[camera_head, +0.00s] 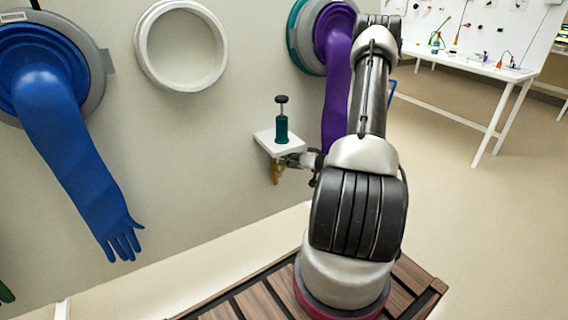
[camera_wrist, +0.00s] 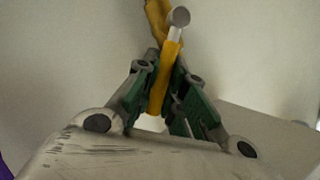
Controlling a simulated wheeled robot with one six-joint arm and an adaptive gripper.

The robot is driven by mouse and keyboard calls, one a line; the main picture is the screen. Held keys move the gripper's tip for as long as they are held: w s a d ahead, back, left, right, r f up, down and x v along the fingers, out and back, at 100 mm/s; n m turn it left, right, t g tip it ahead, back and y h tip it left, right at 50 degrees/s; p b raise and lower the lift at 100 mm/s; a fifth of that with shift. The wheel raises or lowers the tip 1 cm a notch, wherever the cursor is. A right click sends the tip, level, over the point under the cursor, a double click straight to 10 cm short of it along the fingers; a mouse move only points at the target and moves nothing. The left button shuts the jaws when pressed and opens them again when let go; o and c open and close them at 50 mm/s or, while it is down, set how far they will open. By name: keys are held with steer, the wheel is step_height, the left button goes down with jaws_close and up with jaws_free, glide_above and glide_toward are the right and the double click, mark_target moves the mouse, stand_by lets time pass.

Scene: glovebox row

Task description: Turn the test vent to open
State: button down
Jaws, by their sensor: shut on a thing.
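The test vent (camera_head: 275,173) appears as a small yellow fitting under a white shelf on the wall. In the wrist view its yellow body (camera_wrist: 156,18) is at the top, with a round silver end beside it. Its yellow lever (camera_wrist: 165,80) comes down from there toward the camera. My gripper (camera_head: 285,162) is at the vent, just below the shelf. In the wrist view my gripper (camera_wrist: 167,76) has its green-padded fingers on both sides of the lever, shut on it. The vent's far side is hidden.
A blue glove (camera_head: 75,140) hangs at left and a purple glove (camera_head: 336,100) hangs close behind my arm. A white workbench (camera_head: 470,68) stands far right.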

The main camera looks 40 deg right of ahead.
steer(key=shift+a, duration=0.1)
stand_by(0.5)
steer(key=c, duration=1.5)
jaws_free()
steer(key=shift+o, duration=0.2)
steer(key=shift+r, duration=0.1)
steer(key=v, duration=1.2)
